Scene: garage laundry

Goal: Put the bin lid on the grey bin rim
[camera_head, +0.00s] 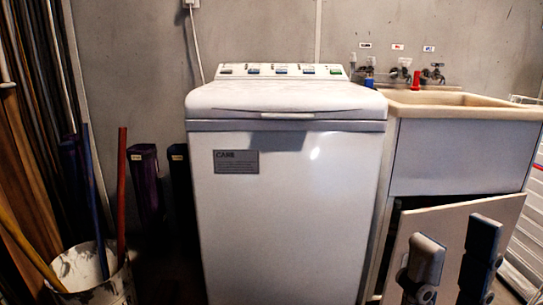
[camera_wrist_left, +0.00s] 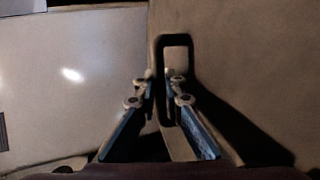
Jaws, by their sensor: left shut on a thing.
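The piece runs down between the fingers. It may be part of the bin lid, but I cannot tell. I cannot make out the grey bin rim in either view.
A white washing machine (camera_head: 290,215) stands in the middle, and its front (camera_wrist_left: 70,110) fills the left wrist view's left side. A sink (camera_head: 465,112) stands right of it, above a beige panel (camera_head: 400,250). A stained bucket (camera_head: 115,290) with poles stands lower left.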

